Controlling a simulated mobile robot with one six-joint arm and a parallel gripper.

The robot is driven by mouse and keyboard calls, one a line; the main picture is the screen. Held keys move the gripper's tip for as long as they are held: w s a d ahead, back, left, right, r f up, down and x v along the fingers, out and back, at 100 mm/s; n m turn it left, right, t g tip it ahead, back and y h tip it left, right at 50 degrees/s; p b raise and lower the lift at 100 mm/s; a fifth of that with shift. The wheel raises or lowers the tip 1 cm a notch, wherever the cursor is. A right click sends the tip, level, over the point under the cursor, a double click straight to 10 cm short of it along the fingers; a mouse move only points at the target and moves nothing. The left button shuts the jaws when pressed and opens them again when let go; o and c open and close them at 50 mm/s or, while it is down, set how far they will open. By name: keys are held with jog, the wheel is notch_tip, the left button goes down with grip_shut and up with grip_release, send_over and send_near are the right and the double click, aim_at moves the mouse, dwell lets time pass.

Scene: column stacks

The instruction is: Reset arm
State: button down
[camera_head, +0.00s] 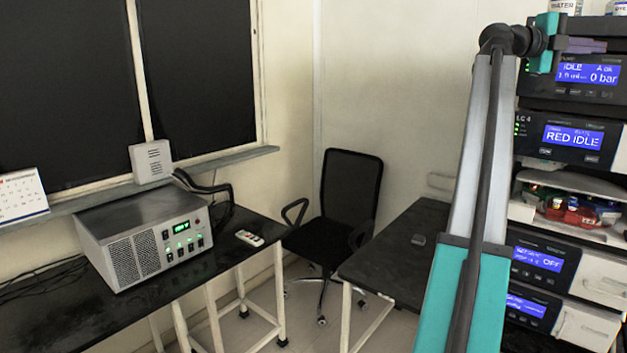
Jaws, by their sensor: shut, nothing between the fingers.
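My arm rises from the bottom right of the head view, with a teal lower part and a long grey link. It ends in a dark wrist at the upper right. My gripper (566,43) is at the end of this wrist, small and seen against the top of the instrument stack. Its teal body stands in front of the upper left part of the stack. The gripper is shut and holds nothing. I cannot tell whether its fingers touch the stack.
The instrument stack (540,133) with blue displays fills the right side; bottles (565,7) stand on top. An open tray (572,207) holds small coloured items. A dark bench (385,255), office chair (345,200) and left bench with a grey box (150,235) stand further left.

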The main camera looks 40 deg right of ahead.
jog(key=shift+r+p, duration=1.65)
jog(key=shift+r, duration=0.3)
jog(key=shift+f, duration=0.1)
